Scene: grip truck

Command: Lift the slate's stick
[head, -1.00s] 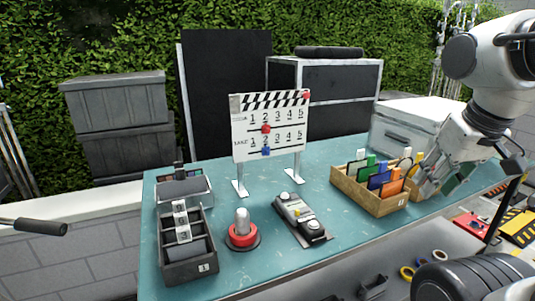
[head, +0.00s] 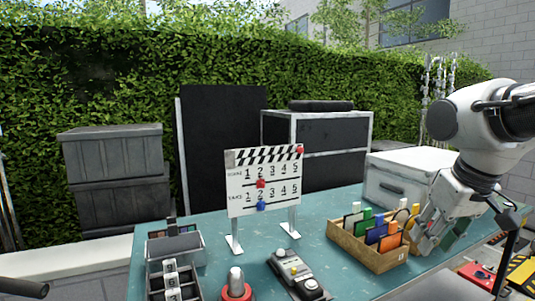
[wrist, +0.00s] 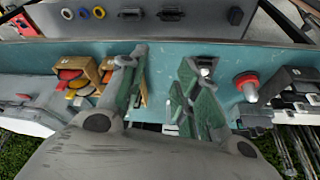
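The slate (head: 262,191) is a white board with numbered rows, a red and a blue marker, standing on two legs on the teal table. Its black-and-white striped stick (head: 264,156) lies along the board's top edge, with a red knob (head: 300,149) at its right end. No gap shows between stick and board. My gripper (head: 428,240) is to the right of the slate, well apart from it, beside the wooden box. In the wrist view my gripper (wrist: 158,64) has two green-padded fingers spread apart with nothing between them. I cannot make out the stick there.
A wooden box (head: 367,254) of coloured cards stands right of the slate. A grey device (head: 296,275), a red-based knob (head: 236,289) and a dark tray (head: 174,281) are in front. A white case (head: 405,175) is behind right. Bare tabletop surrounds the slate's legs.

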